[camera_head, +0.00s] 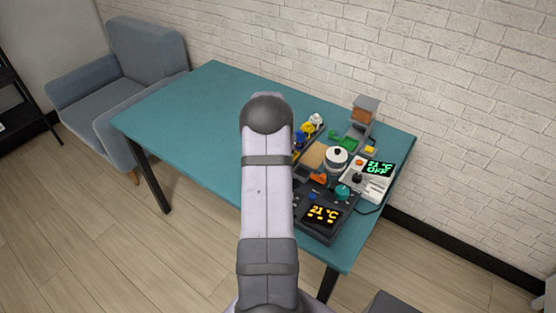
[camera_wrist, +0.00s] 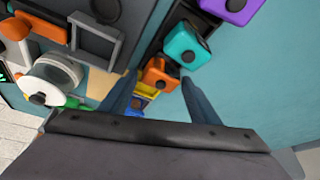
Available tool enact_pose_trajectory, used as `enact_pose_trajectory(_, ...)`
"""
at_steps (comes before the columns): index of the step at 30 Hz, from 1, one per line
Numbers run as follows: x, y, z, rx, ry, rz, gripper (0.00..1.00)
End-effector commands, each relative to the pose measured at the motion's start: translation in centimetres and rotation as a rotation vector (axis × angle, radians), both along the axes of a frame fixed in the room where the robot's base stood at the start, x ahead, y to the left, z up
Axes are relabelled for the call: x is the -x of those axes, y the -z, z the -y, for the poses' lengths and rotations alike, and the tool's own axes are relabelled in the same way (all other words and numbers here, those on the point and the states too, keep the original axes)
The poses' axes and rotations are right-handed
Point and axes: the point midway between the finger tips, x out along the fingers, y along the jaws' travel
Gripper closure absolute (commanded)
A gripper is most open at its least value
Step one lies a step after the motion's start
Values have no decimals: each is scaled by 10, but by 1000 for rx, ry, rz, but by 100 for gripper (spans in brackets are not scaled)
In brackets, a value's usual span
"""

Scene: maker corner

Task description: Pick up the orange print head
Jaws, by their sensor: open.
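The orange print head (camera_wrist: 160,73) is a small orange block with a dark round knob, in a row of similar coloured blocks in the wrist view. My gripper (camera_wrist: 158,82) is open, its two blue-grey fingers appearing on either side of the orange block. I cannot tell how far above it the fingertips are. A teal block (camera_wrist: 187,46) sits directly beyond it, and yellow (camera_wrist: 146,90) and blue (camera_wrist: 137,102) blocks sit on the near side. In the head view my arm hides the gripper and the orange print head.
A purple block (camera_wrist: 232,8) is farther along the row. A white-lidded jar (camera_wrist: 45,82) and a grey square frame (camera_wrist: 97,43) stand to the left. In the head view, devices with displays (camera_head: 322,213) crowd the right of the teal table (camera_head: 190,120); its left half is clear.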

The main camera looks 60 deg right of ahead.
Motion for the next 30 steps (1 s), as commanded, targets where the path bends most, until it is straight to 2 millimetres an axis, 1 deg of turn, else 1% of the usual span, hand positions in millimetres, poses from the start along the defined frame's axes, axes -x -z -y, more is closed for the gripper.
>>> enact_pose_trajectory(9, -1, 3, 2, 1, 0, 0, 44)
enact_pose_trajectory(10, -1, 3, 2, 1, 0, 0, 48)
enact_pose_trajectory(11, -1, 3, 2, 1, 0, 0, 56)
enact_pose_trajectory(12, -1, 3, 1, 1, 0, 0, 65)
enact_pose_trajectory(13, -1, 3, 1, 0, 0, 0, 72)
enact_pose_trajectory(14, -1, 3, 1, 0, 0, 0, 76)
enact_pose_trajectory(23, -1, 2, 2, 2, 0, 1, 76)
enact_pose_trajectory(26, -1, -3, 2, 3, 1, 1, 76)
enact_pose_trajectory(30, -1, -20, 2, 4, 0, 3, 76)
